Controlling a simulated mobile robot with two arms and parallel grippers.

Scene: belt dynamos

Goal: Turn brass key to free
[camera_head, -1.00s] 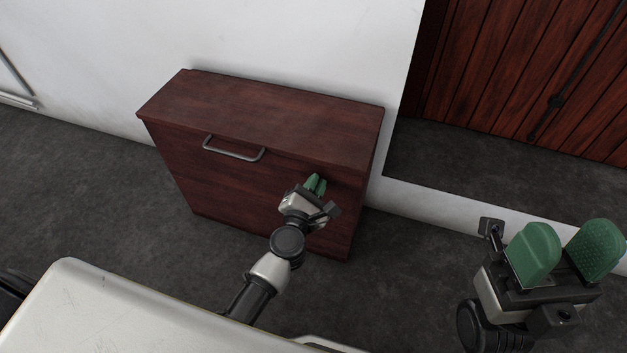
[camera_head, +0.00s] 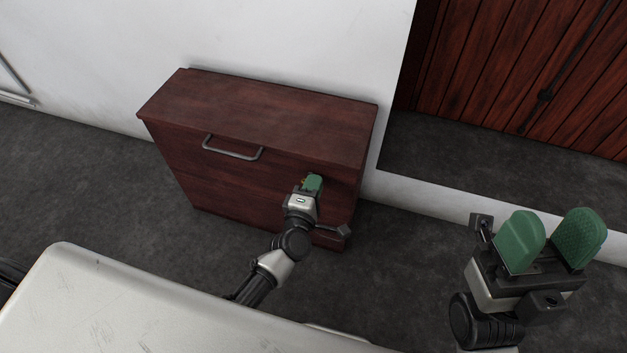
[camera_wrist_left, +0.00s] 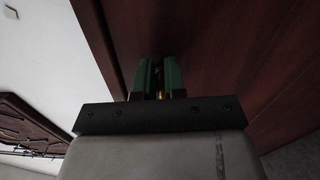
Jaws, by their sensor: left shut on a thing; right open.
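My left gripper (camera_head: 311,184) is at the front of a dark red wooden cabinet (camera_head: 225,185), toward its right side and below the top edge. In the left wrist view, the green fingers of my left gripper (camera_wrist_left: 159,80) are shut on the brass key (camera_wrist_left: 160,94), of which only a small brass-coloured piece shows between them. The rest of the key and any lock are hidden by the fingers. A tiny brass spot shows beside the fingers in the head view. My right gripper (camera_head: 550,240) is open and empty at the lower right, away from the cabinet.
A grey bar handle (camera_head: 232,150) is on the cabinet's upper front. The cabinet stands against a white wall (camera_head: 300,45). A plank door (camera_head: 530,70) is at the upper right. A white surface (camera_head: 130,310) fills the lower left. Dark floor is clear around the cabinet.

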